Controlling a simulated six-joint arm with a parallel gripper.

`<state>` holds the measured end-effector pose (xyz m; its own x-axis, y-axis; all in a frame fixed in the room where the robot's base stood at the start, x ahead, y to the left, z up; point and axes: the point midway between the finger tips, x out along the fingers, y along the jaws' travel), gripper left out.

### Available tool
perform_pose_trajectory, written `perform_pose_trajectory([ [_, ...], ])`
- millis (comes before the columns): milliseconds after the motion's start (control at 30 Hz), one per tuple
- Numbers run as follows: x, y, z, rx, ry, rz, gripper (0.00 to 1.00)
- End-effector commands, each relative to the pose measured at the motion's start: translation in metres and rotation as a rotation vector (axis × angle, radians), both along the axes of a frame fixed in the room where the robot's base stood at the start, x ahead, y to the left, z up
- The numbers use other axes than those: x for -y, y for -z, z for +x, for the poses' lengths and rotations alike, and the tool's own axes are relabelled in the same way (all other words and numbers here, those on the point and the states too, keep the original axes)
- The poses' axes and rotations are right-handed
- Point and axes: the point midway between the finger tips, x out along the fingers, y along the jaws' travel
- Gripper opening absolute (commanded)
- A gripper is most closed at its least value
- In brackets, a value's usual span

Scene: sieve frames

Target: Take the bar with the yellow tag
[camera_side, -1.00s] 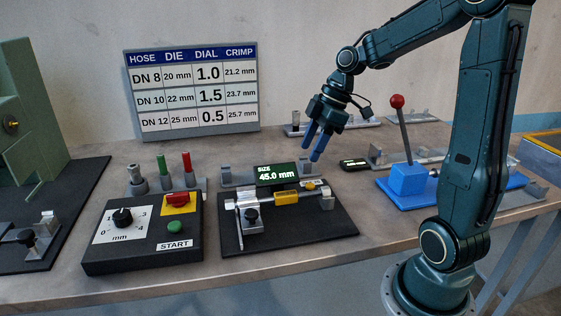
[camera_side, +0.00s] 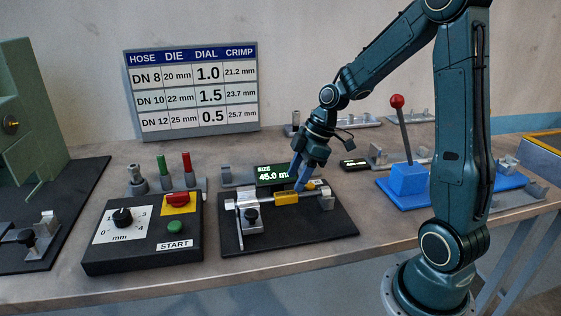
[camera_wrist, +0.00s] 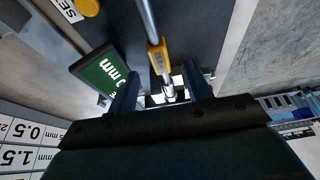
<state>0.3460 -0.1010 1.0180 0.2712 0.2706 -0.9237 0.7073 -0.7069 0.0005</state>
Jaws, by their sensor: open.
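A silvery bar (camera_side: 260,201) with a yellow tag (camera_side: 286,197) lies across the holders of a fixture on a black base plate (camera_side: 270,242). In the wrist view the bar (camera_wrist: 148,22) runs down from the top, and its yellow tag (camera_wrist: 158,58) lies just ahead of the fingers. My gripper (camera_side: 301,184) is open and comes down over the right part of the bar, close beside the tag. In the wrist view my gripper (camera_wrist: 160,72) has one finger on each side of the bar's line. I cannot tell whether the fingers touch it.
A green size display (camera_side: 271,174) stands close behind the bar. A black control box (camera_side: 142,238) with a dial and green button is to the left. A blue block with a red-knobbed lever (camera_side: 402,140) stands to the right. A chart (camera_side: 192,90) stands behind.

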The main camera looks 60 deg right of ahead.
Motion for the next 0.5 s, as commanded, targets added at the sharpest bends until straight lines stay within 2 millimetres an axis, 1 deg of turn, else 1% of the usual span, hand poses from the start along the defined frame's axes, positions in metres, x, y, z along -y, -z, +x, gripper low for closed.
perform_pose_trajectory([
  [267, -0.001, 0.003, 0.001, -0.002, -0.001, 0.001, 0.50],
  [367, -0.003, 0.009, 0.003, -0.003, -0.001, 0.001, 0.50],
  [500, -0.008, 0.021, 0.008, -0.004, -0.002, 0.003, 0.50],
])
